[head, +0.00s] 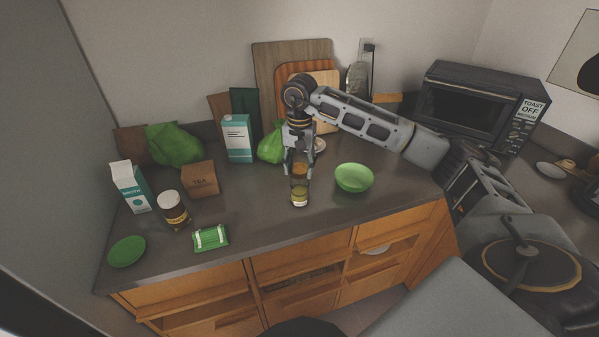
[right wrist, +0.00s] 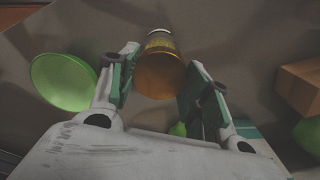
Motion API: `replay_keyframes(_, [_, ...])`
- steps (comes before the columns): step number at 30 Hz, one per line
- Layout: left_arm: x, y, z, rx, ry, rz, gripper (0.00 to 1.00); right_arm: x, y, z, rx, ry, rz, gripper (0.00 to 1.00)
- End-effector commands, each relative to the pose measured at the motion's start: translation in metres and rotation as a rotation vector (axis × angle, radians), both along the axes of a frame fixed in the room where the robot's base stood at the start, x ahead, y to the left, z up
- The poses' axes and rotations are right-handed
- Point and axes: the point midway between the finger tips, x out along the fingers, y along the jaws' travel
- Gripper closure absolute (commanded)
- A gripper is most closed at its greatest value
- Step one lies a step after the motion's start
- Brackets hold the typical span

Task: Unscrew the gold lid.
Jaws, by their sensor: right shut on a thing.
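A glass jar (head: 300,194) with yellowish-green contents stands upright on the counter, near its front edge. Its gold lid (head: 300,169) is on top, between the fingers of my right gripper (head: 300,168), which comes down from above and is shut on it. In the right wrist view the lid (right wrist: 160,76) fills the gap between the pads of my right gripper (right wrist: 160,72), and the jar (right wrist: 160,42) shows beyond it. I cannot tell whether the lid has turned. My left gripper is not in view.
A green bowl (head: 354,178) stands close to the right of the jar. To the left are a tea box (head: 200,180), a white-lidded jar (head: 173,208), a green packet (head: 211,238) and cartons. The counter just left of the jar is clear.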

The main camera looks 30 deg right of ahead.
Motion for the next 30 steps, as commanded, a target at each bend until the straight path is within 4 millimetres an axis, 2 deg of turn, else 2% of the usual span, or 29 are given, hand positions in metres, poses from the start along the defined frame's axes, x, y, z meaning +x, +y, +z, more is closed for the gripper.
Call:
replay_keyframes(18, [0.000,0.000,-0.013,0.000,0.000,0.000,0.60,-0.001,0.000,-0.003,-0.001,0.007,0.357,0.76])
replay_keyframes(30, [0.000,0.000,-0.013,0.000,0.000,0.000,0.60,-0.001,0.000,-0.002,-0.001,0.007,0.406,0.76])
